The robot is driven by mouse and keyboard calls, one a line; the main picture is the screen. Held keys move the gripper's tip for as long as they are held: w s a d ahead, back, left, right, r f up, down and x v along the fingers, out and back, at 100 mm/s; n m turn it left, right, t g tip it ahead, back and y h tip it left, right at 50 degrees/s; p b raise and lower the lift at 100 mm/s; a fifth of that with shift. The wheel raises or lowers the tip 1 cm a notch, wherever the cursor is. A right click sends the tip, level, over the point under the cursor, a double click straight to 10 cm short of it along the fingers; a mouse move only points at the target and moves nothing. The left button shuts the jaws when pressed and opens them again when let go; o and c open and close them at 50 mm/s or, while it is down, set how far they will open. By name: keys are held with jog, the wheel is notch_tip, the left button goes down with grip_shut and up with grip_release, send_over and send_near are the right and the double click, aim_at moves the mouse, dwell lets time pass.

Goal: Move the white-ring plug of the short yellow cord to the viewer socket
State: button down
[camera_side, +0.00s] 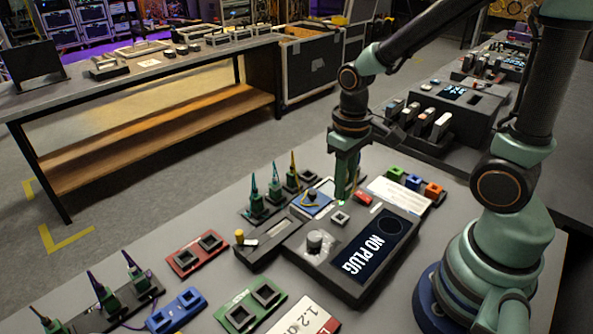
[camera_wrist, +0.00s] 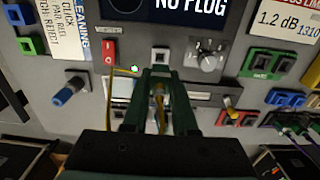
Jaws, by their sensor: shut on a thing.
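My gripper (camera_side: 346,192) points down over the back of the viewer (camera_side: 318,262), whose screen reads "NO PLUG". In the wrist view my gripper (camera_wrist: 160,76) is shut on a plug (camera_wrist: 158,92) with a yellowish body, held between the green fingers. A thin yellow cord (camera_wrist: 108,102) curves beside the left finger. I cannot make out a white ring on the plug. A small square grey socket (camera_side: 340,218) on the viewer's top lies just in front of my gripper. It also shows in the wrist view (camera_wrist: 160,54), just beyond the fingertips, and looks empty.
Several upright green plugs stand at the viewer's left, one with a yellow tail (camera_side: 293,172). A red switch (camera_side: 363,199) and a grey knob (camera_side: 315,241) stick up from the viewer. Red (camera_side: 198,253), blue (camera_side: 176,310) and green (camera_side: 248,304) double sockets lie toward the front left.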

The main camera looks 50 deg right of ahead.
jog(key=shift+f, duration=2.1)
jog(key=shift+f, duration=0.8)
dwell(0.7)
jog(key=c, duration=0.6)
grip_release()
jog(key=shift+r, duration=2.5)
jog(key=shift+r, duration=2)
